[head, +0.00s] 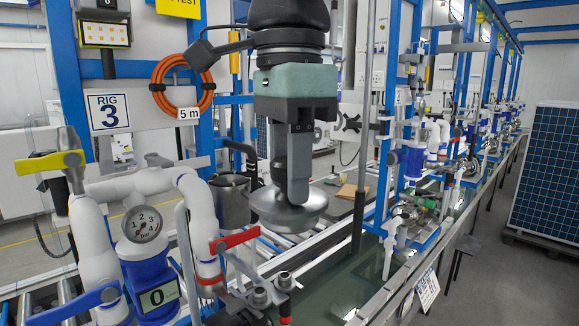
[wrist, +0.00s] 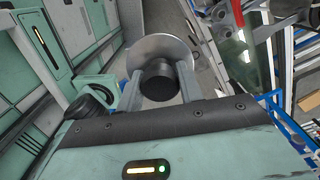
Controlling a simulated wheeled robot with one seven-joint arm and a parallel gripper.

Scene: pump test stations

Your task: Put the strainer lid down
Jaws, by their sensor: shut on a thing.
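My gripper (head: 290,178) points down in the middle of the head view. It is shut on the strainer lid (head: 288,209), a round grey metal disc with a dark knob. The lid hangs roughly level in the air, to the right of a grey metal cup (head: 229,202) on the rig. In the wrist view my gripper (wrist: 158,88) has its two fingers on either side of the black knob (wrist: 158,78), with the disc (wrist: 160,46) beyond it. What lies directly under the lid is partly hidden.
White pipes with a pressure gauge (head: 142,223), yellow, blue and red valve handles stand at the left. The red handle (head: 234,240) is below and left of the lid. A thin vertical rod (head: 362,150) stands right of my gripper. A wet trough (head: 345,285) lies below right.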

